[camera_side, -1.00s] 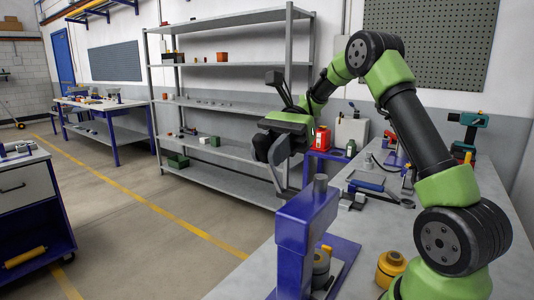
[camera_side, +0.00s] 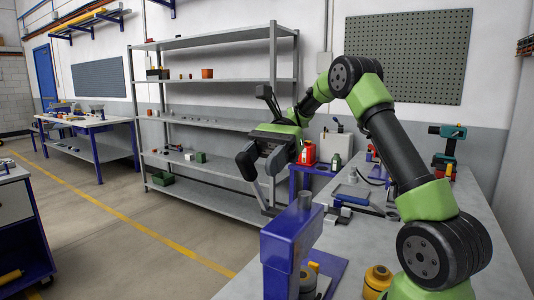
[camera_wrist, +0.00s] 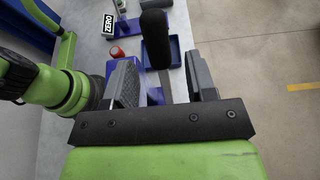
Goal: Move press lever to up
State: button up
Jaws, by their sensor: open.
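The blue press (camera_side: 285,245) stands on the near edge of the bench in the side view, with a grey cylinder on top. My gripper (camera_side: 258,172) is above and left of it, fingers pointing down. In the wrist view my gripper (camera_wrist: 165,88) is open, with a wide gap between its two grey fingers. A black grip (camera_wrist: 155,38), seemingly the press lever's, shows beyond the gap, with a grey bar (camera_wrist: 165,85) below it between the fingers. I cannot tell whether a finger touches it.
A yellow round container (camera_side: 377,280) stands right of the press. A grey shelf (camera_side: 215,125) stands behind. Floor left of the bench is clear.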

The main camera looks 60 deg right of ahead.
jog(key=shift+v, duration=2.65)
